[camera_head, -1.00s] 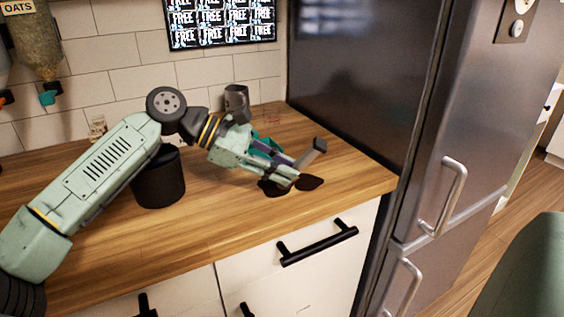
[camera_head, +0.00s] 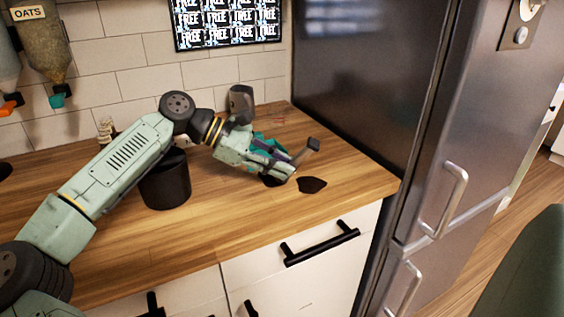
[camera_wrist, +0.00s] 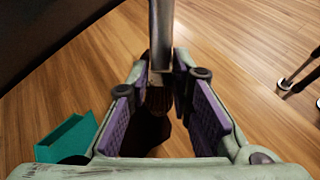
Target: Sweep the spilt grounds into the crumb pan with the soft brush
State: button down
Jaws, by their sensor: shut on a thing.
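My gripper (camera_head: 287,168) is low over the wooden counter, shut on the soft brush (camera_head: 314,144). The brush's grey handle sticks out beyond the fingers. In the wrist view, the handle (camera_wrist: 161,35) runs up between the purple finger pads, with brownish bristles (camera_wrist: 157,98) below it. Dark spilt grounds (camera_head: 312,185) lie on the counter just right of the fingertips, and another dark patch (camera_head: 271,181) is partly hidden under the gripper. The teal crumb pan (camera_wrist: 66,139) is at lower left in the wrist view.
A black round container (camera_head: 166,182) stands beside my forearm. A grey cup (camera_head: 240,102) stands behind my wrist near the tiled wall. The dark fridge (camera_head: 370,85) bounds the counter on the right. The front right of the counter (camera_head: 350,185) is clear.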

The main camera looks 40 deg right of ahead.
jog(key=shift+w+d+r+p, duration=0.1)
jog(key=shift+w+d+p, duration=0.45)
jog(key=shift+w+p, duration=0.55)
jog(key=shift+w+d+f+p, duration=0.1)
jog(key=shift+w+d+p, duration=0.6)
jog(key=shift+w, duration=0.65)
jog(key=shift+w+d+r+p, duration=0.1)
jog(key=shift+w+d+p, duration=0.35)
jog(key=shift+w+p, duration=0.7)
jog(key=shift+w+d+b, duration=0.25)
jog(key=shift+w+b, duration=0.05)
jog(key=shift+w, duration=0.75)
jog(key=shift+r, duration=2.7)
jog(key=shift+f+b, duration=0.1)
jog(key=shift+b, duration=0.2)
